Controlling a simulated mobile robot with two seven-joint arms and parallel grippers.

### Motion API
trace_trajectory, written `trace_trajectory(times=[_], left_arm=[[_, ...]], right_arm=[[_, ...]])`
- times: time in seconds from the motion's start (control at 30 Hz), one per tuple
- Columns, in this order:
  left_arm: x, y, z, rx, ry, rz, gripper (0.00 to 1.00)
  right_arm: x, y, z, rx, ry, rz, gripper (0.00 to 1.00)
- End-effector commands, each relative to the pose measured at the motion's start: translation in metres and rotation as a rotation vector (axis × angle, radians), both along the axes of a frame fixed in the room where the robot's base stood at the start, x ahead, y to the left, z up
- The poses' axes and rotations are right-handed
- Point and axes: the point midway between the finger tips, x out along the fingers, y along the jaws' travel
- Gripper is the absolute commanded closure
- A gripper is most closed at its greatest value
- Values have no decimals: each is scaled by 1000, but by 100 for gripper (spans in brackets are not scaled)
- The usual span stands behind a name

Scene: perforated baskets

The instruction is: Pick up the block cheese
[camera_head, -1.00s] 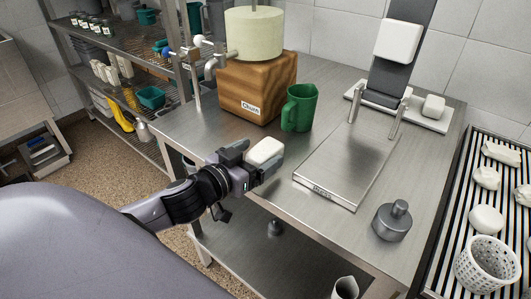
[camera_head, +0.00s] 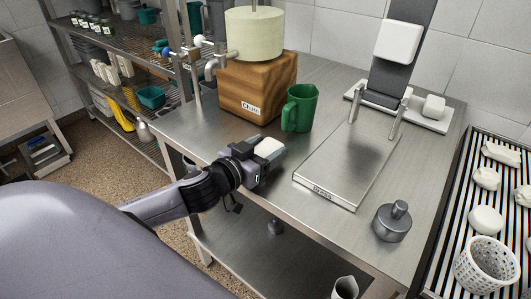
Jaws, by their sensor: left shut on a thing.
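A white block of cheese (camera_head: 269,146) is between the fingers of my left gripper (camera_head: 265,155), at the left front part of the steel table (camera_head: 220,135). The gripper is shut on it. Its fingers hide much of the block's sides, and only its pale top shows. I cannot tell whether the block touches the table top. My right gripper is not in view.
A green jug (camera_head: 299,108) stands behind the gripper, in front of a wooden churn box (camera_head: 256,88). A perforated white basket (camera_head: 487,264) stands at far right.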

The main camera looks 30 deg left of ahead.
Motion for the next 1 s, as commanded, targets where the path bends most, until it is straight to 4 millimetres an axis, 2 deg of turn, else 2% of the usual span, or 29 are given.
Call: trace_trajectory(times=[0.17,0.37,0.57,0.8,1.0], left_arm=[[0,0,4,0,-3,-1,74],[0,0,24,1,-6,0,74],[0,0,71,1,-9,-2,74],[1,0,141,1,-10,0,74],[0,0,182,1,-7,0,74]], right_arm=[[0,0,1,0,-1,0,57],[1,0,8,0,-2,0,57],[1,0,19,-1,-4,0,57],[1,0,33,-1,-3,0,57],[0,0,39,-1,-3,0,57]])
